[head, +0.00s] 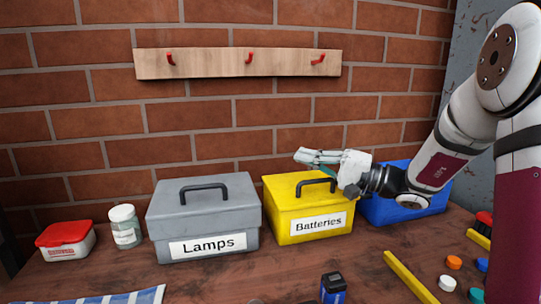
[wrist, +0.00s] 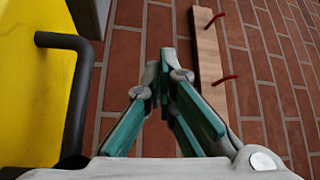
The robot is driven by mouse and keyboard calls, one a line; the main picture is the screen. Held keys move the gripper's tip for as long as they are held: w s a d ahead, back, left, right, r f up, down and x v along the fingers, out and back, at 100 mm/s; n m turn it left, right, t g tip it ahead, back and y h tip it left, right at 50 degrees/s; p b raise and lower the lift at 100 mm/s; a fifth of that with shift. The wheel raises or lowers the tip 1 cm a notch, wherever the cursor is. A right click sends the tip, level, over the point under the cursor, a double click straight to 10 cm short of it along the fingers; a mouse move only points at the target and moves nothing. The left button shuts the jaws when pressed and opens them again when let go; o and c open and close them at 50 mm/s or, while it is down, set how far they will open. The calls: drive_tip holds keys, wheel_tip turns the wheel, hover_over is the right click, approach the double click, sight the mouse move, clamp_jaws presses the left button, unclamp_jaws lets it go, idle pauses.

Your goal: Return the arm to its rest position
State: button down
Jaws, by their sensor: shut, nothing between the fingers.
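My gripper (head: 304,157) is at the right of the head view, held level above the yellow box labelled "Batteries" (head: 284,213) and pointing left. Its fingers are closed together with nothing between them. The wrist view shows the green-padded fingers (wrist: 163,88) meeting, with the brick wall beyond. The yellow box (wrist: 30,90) and its black handle are at the left of the wrist view. My arm comes in from the right edge of the head view. The hand hides part of the yellow box's lid.
A grey "Lamps" box (head: 160,217), a jar (head: 125,237) and a red-lidded tub (head: 66,253) stand left. A blue box (head: 405,211) is partly behind my arm. A dark blue item (head: 333,290), yellow strip (head: 410,277) and caps lie in front. A hook rail (head: 205,63) hangs behind.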

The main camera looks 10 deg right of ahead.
drive_tip(key=s+a+g, duration=0.1)
drive_tip(key=s+a+n+g, duration=0.1)
drive_tip(key=a, duration=0.1)
drive_tip(key=s+a+g, duration=0.1)
drive_tip(key=a, duration=0.1)
drive_tip(key=shift+s+a+r+n+y, duration=0.2)
drive_tip(key=shift+s+r+n+y, duration=0.1)
drive_tip(key=shift+s, duration=0.1)
drive_tip(key=s+a+f+n+g+h, duration=0.25)
drive_tip(key=s+a+g, duration=0.25)
drive_tip(key=s, duration=0.5)
drive_tip(key=s+a+f+n+g+h, duration=0.1)
drive_tip(key=s+a+g+h, duration=0.25)
drive_tip(key=s+a, duration=0.45)
drive_tip(key=s+d+f+h, duration=0.3)
drive_tip(key=s+d+h, duration=0.3)
drive_tip(key=s, duration=0.4)
drive_tip(key=s+d+f+h, duration=0.3)
drive_tip(key=s+d+h, duration=0.1)
drive_tip(key=s+d, duration=0.5)
wheel_tip(320, 180, up, 25)
drive_tip(key=t+p, duration=0.3)
drive_tip(key=p, duration=2.1)
drive_tip(key=shift+s+a+r+t, duration=0.2)
drive_tip(key=shift+a+t, duration=0.1)
drive_tip(key=shift+t, duration=0.05)
